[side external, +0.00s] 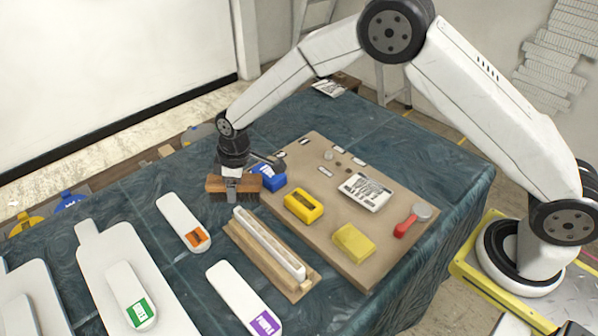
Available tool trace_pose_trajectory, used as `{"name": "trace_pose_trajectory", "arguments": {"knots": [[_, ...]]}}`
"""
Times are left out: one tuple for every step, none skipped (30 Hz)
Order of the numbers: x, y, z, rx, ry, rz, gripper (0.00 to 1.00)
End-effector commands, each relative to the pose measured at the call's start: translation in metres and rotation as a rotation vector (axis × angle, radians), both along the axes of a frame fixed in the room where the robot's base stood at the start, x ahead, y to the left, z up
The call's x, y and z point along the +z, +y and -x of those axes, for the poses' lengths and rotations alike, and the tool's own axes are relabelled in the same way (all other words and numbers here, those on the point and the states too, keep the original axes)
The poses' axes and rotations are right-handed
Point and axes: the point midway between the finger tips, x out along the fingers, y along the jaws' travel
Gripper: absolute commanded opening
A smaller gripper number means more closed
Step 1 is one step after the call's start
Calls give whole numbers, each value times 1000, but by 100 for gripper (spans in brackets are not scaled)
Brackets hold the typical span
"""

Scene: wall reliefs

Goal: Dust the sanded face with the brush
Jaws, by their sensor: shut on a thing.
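My gripper (231,191) is shut on a brown wooden brush (215,185), held level near the back left corner of the brown board. The brush's underside and any gap to the cloth are hard to make out. A long white bar (269,243) lies in a wooden holder (300,290), in front and to the right of the brush. Its upper face is bare, and the brush is apart from it. I cannot tell from this view which face is sanded.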

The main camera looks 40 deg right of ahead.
Motion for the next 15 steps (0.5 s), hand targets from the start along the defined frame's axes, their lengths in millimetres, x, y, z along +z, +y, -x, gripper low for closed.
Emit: {"name": "trace_pose_trajectory", "arguments": {"knots": [[6, 0, 0, 0, -2, -1, 20], [9, 0, 0, 0, -2, -1, 20], [12, 0, 0, 0, -2, -1, 20], [15, 0, 0, 0, -2, -1, 20], [17, 0, 0, 0, -2, -1, 20], [20, 0, 0, 0, -2, -1, 20], [23, 0, 0, 0, -2, -1, 20], [24, 0, 0, 0, -1, 0, 20], [26, 0, 0, 0, -1, -1, 20], [27, 0, 0, 0, 0, 0, 20], [28, 0, 0, 0, 0, 0, 20], [29, 0, 0, 0, 0, 0, 20], [29, 0, 0, 0, 0, 0, 20], [29, 0, 0, 0, 0, 0, 20], [29, 0, 0, 0, 0, 0, 20]]}}
